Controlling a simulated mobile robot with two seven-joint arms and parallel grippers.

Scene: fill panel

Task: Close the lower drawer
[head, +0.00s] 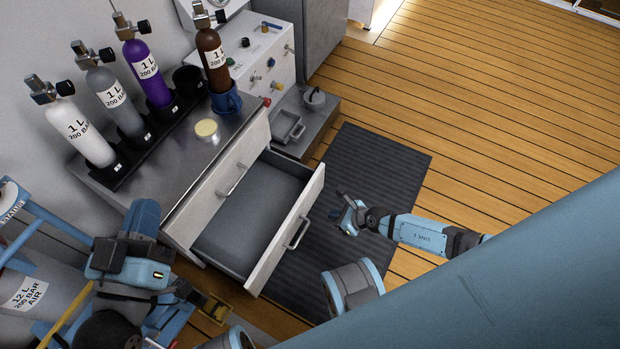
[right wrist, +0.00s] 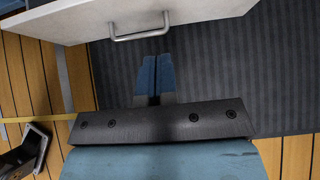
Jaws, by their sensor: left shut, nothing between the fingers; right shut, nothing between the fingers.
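The lower drawer (head: 285,238) of the white cabinet is pulled well out, and its grey inside (head: 250,205) looks empty. Its metal handle (head: 298,233) is on the front face, and the front also shows at the top of the right wrist view (right wrist: 200,18). My right gripper (head: 334,214) is shut and empty, in front of the drawer and apart from it. In the right wrist view its fingertips (right wrist: 154,62) point at the drawer front, just below the handle (right wrist: 140,28). My left gripper (head: 195,295) is shut and empty, low at the left, near the drawer's near side.
The upper drawer, with its own handle (head: 235,178), is shut. Gas bottles (head: 80,135) stand in holders on the cabinet top (head: 165,170). A dark ribbed mat (head: 375,165) lies before the drawer. A grey low platform (head: 320,125) stands beyond it. Blue-framed cylinders (head: 30,285) crowd the left.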

